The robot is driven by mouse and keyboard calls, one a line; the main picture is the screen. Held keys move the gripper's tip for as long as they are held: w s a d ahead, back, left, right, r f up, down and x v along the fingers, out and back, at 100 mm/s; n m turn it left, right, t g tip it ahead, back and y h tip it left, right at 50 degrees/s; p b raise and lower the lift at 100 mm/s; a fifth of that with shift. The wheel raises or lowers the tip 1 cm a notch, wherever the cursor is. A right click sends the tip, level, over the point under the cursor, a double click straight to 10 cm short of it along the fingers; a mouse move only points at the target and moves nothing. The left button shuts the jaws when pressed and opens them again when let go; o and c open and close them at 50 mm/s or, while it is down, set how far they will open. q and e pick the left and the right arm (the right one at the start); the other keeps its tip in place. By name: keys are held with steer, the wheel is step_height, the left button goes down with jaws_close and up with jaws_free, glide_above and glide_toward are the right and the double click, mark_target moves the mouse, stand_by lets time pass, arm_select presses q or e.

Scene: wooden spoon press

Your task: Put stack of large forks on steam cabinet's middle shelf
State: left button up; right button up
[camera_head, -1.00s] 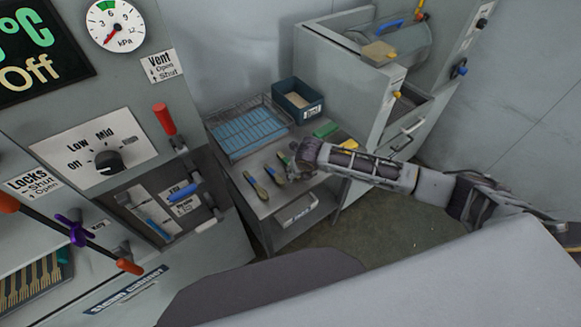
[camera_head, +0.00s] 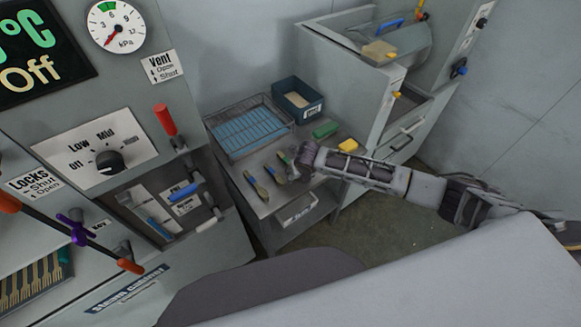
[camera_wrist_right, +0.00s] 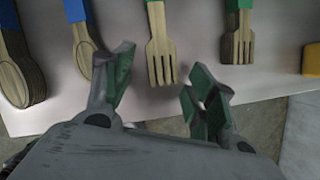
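Two green-handled wooden fork stacks lie on the metal table (camera_head: 268,207). In the right wrist view one fork stack (camera_wrist_right: 160,50) points between my fingertips and the other fork stack (camera_wrist_right: 238,45) lies to its right. I cannot tell surely which is the large one. My right gripper (camera_wrist_right: 158,88) is open and empty, just short of the nearer tines. In the head view it is over the table's right part, its fingers hard to make out. The steam cabinet (camera_head: 125,288) stands at left; its middle shelf is not clearly visible. My left gripper is not in view.
Blue-handled wooden spoons (camera_wrist_right: 85,50) lie left of the forks. A wire basket (camera_head: 248,128), a dark blue bin (camera_head: 297,98), a green block (camera_head: 325,129) and a yellow block (camera_head: 348,145) are on the table. Cabinet levers (camera_head: 75,228) stick out at left.

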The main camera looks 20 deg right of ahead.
steer(key=c, duration=1)
steer(key=shift+c, duration=0.2)
step_height(320, 180, up, 10)
steer(key=shift+b, duration=0.4)
